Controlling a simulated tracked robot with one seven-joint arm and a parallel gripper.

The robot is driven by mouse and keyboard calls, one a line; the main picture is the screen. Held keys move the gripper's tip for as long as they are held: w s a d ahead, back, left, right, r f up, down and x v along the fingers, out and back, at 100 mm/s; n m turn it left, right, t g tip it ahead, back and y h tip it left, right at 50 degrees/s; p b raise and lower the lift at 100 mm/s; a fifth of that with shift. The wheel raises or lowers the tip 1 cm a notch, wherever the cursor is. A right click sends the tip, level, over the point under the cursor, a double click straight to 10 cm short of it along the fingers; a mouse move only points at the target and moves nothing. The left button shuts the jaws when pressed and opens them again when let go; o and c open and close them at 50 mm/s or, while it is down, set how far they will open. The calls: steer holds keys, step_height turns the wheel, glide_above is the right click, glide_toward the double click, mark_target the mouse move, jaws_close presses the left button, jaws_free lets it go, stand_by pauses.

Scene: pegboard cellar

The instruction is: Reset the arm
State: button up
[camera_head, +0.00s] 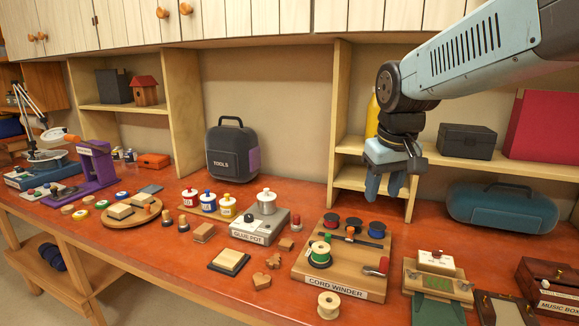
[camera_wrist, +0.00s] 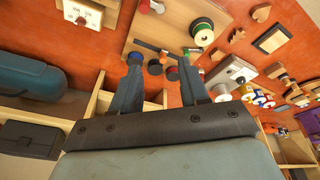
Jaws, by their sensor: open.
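My gripper (camera_head: 385,184) hangs at the end of my arm, above the back part of the red-orange bench top, behind the cord winder (camera_head: 342,258) in the head view. Its two fingers point down and are apart, with nothing between them. In the wrist view my gripper (camera_wrist: 160,75) also shows open and empty, and the spools and board of the cord winder (camera_wrist: 165,25) appear beyond the fingertips.
The bench is crowded: glue pot (camera_head: 258,228), round wooden board (camera_head: 130,212), loose spool (camera_head: 328,305), music box (camera_head: 550,285). A black tools case (camera_head: 231,150) and a blue case (camera_head: 502,208) stand at the back. Shelf uprights (camera_head: 337,130) and a yellow bottle (camera_head: 372,117) are near my arm.

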steer(key=s+d+f+m+t, duration=0.1)
steer(key=s+d, duration=0.3)
steer(key=s, duration=0.8)
steer(key=shift+d+m+t, duration=0.3)
steer(key=shift+m+t, duration=0.5)
steer(key=shift+m, duration=0.1)
